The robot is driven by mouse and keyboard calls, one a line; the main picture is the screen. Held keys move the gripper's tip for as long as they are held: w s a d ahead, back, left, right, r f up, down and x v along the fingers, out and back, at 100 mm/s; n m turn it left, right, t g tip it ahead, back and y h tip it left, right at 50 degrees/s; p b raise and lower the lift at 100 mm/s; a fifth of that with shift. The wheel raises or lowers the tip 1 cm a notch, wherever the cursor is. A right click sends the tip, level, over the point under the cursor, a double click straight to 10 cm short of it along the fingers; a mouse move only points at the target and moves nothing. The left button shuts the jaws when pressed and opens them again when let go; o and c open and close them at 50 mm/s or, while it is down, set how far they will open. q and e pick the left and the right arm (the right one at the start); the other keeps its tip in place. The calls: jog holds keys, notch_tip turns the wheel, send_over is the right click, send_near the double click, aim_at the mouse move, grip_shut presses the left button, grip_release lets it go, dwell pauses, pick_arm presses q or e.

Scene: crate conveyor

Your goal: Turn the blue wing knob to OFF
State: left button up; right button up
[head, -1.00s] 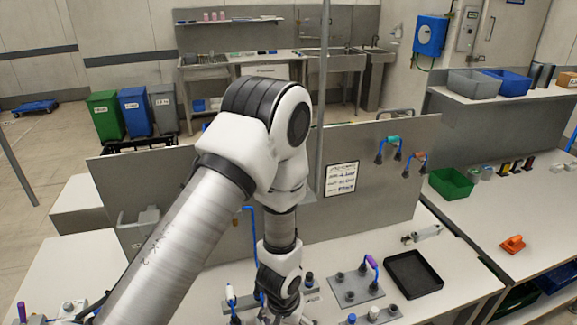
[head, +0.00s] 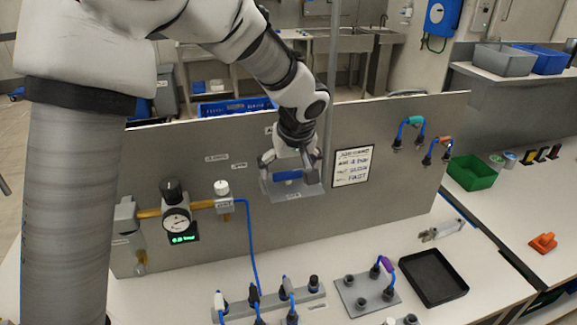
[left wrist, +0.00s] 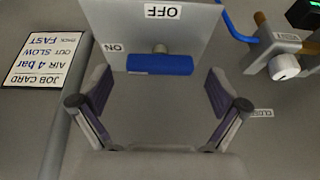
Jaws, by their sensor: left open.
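The blue wing knob (left wrist: 160,64) is on a plate (left wrist: 205,20) on the grey upright panel. In the left wrist view its bar lies level across the picture, with the OFF label (left wrist: 163,11) above it and the ON label (left wrist: 113,48) to its left. The knob (head: 288,175) also shows in the head view, below my left wrist. My left gripper (left wrist: 158,88) is open and empty. Its fingers are spread to either side of the knob, with clear gaps between. In the head view my left gripper (head: 290,170) is in front of the panel. My right gripper is not in view.
A job card (head: 352,166) is right of the knob, beside a grey upright post (head: 329,110). A pressure gauge (head: 177,222) and a white knob (head: 221,187) are to the left. Hoses and fittings stand on the bench below, near a black tray (head: 433,277).

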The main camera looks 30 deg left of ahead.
pick_arm(q)
jog(key=shift+w+a+f, duration=0.25)
jog(key=shift+w+f, duration=0.05)
jog(key=shift+f, duration=0.1)
jog(key=shift+s+d+r, duration=0.15)
jog(key=shift+s, duration=0.05)
jog(key=shift+s+d+r, duration=0.1)
jog(key=shift+s+d, duration=0.05)
jog(key=c, duration=1.2)
jog(key=shift+o, duration=0.2)
